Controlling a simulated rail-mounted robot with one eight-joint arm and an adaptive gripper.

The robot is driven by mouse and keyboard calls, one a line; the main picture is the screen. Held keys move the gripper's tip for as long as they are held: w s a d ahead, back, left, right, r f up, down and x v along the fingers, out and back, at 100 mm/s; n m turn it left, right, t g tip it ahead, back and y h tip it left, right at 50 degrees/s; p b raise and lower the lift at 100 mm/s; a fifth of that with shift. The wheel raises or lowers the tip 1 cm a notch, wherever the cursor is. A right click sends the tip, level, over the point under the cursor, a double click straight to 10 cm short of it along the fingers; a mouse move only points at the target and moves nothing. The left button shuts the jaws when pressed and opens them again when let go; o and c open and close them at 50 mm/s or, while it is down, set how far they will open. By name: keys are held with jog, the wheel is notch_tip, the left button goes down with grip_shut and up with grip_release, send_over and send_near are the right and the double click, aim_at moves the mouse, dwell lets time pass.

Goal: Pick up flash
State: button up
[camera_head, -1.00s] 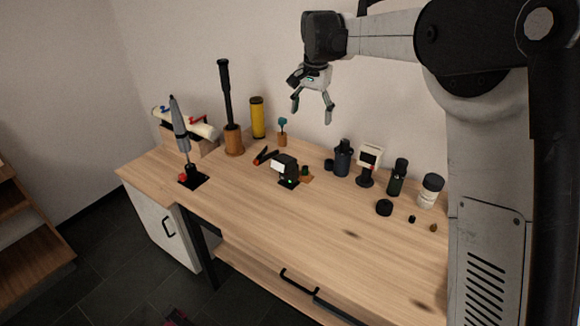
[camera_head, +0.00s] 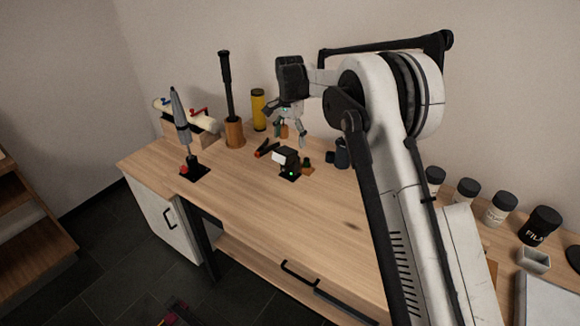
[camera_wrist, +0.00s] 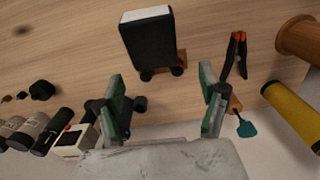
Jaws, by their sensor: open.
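The flash (camera_head: 289,163) is a small black unit with a white front panel. It stands on a small dark base with a green light, near the middle of the wooden table. In the wrist view the flash (camera_wrist: 150,42) is at the top centre, beyond the fingertips. My gripper (camera_head: 286,133) is open and empty, above and slightly behind the flash, not touching it.
Orange-and-black clamp (camera_head: 266,148) lies left of the flash. A yellow cylinder (camera_head: 258,110), a tall black tool in a wooden holder (camera_head: 234,133) and a pointed grey tool (camera_head: 181,115) stand farther left. White jars (camera_head: 500,208) stand at right. The table front is clear.

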aim_at(290, 148)
jog(key=shift+s+d+f, duration=0.1)
jog(key=shift+s+f, duration=0.1)
jog(key=shift+f, duration=1.7)
jog(key=shift+s+f, duration=0.2)
jog(key=shift+f, duration=1.65)
jog(key=shift+c, duration=0.4)
jog(key=c, duration=1.4)
jog(key=shift+c, duration=0.3)
jog(key=shift+r, duration=0.15)
